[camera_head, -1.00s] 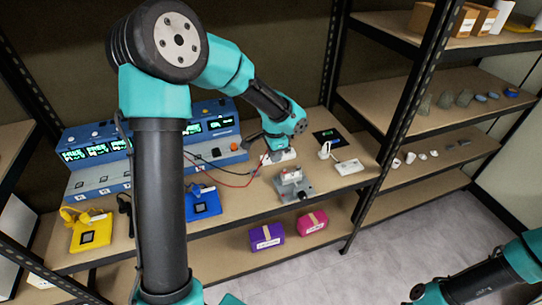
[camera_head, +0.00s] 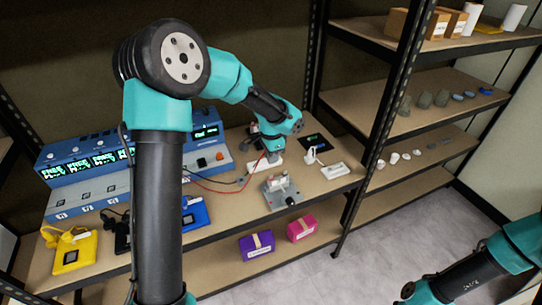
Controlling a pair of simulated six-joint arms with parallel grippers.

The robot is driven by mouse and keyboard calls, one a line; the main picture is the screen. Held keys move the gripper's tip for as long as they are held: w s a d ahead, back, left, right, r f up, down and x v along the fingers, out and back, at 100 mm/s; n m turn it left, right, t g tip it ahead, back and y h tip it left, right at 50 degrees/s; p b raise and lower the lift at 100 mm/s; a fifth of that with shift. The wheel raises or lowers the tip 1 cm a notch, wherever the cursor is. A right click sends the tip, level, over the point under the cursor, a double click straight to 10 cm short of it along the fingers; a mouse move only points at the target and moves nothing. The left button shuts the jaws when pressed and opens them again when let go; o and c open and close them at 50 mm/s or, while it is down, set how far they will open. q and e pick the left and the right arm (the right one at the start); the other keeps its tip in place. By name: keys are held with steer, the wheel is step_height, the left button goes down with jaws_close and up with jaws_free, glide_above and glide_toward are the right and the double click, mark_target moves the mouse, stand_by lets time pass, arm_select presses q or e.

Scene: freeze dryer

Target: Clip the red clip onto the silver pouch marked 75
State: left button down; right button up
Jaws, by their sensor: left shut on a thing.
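A red wire (camera_head: 225,190) runs from the blue instrument to my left gripper (camera_head: 268,155). My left gripper is shut at its end, on what seems to be the red clip; the clip itself is too small and hidden to make out. A grey fixture (camera_head: 285,197) with a pale piece on top stands on the bench just in front of and slightly right of this gripper. No silver pouch and no mark 75 can be read. My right gripper (camera_head: 405,293) is at the bottom right, away from the bench; its jaws are too dark to judge.
Blue instruments with green displays (camera_head: 112,163) line the bench's back left. A yellow meter (camera_head: 70,250) and a blue meter (camera_head: 195,214) stand in front. A white block (camera_head: 335,171) lies right of the fixture. Purple (camera_head: 257,244) and pink (camera_head: 301,228) boxes are below.

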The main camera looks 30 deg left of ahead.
arm_select(q)
steer(key=shift+f, duration=0.15)
steer(key=shift+f, duration=2.9)
steer(key=shift+f, duration=1.15)
stand_by(0.6)
steer(key=c, duration=1)
jaws_free()
step_height(320, 180, up, 18)
steer(key=shift+f, duration=0.25)
